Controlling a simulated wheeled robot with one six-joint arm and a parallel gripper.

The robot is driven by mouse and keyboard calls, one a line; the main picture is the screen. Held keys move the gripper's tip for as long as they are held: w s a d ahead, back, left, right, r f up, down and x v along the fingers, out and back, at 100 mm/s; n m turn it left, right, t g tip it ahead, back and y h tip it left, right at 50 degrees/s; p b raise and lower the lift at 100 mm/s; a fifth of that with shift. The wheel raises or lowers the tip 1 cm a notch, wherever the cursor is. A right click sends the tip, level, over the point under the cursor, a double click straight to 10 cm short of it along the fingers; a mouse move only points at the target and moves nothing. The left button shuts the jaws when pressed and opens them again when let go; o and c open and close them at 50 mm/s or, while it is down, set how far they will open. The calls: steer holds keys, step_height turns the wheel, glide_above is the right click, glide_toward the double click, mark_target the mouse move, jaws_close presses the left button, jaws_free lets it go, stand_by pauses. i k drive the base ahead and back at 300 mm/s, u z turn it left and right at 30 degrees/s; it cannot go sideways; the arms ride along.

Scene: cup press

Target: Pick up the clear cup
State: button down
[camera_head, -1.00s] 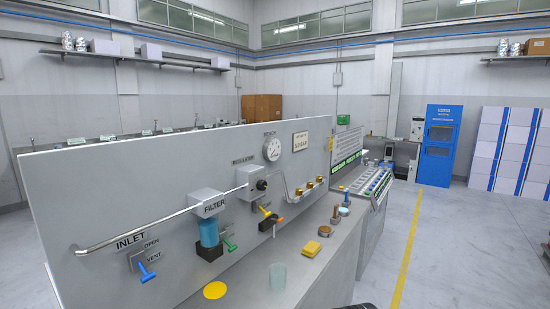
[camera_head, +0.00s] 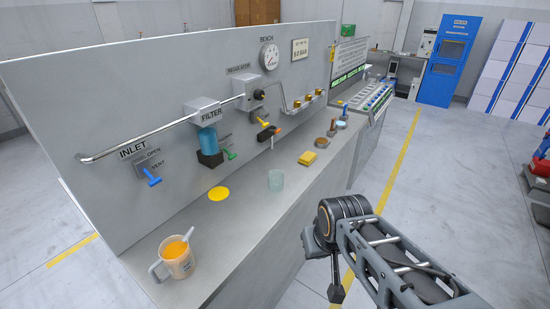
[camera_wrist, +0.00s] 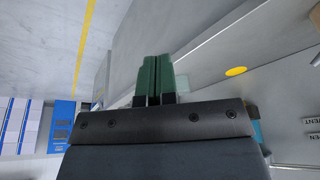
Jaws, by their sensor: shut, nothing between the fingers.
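The clear cup (camera_head: 276,180) stands upright on the grey bench top (camera_head: 235,240), between a yellow disc and a yellow block. It looks empty and slightly green. In the wrist view the cup (camera_wrist: 183,81) shows only in part, just past the fingers. My gripper (camera_wrist: 157,60) has green fingers, closed together with nothing between them, apart from the cup. In the head view my arm is at the lower right, off the bench's front edge, and the fingers cannot be made out there.
A yellow disc (camera_head: 219,194) and a mug of orange liquid (camera_head: 176,258) are on the bench left of the cup. The upright panel (camera_head: 100,110) with pipe, filter and valves stands behind. Open floor lies in front.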

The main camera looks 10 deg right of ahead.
mark_target(276, 178)
steer(key=z, duration=1.55)
steer(key=i, duration=1.6)
steer(key=u, duration=4.4)
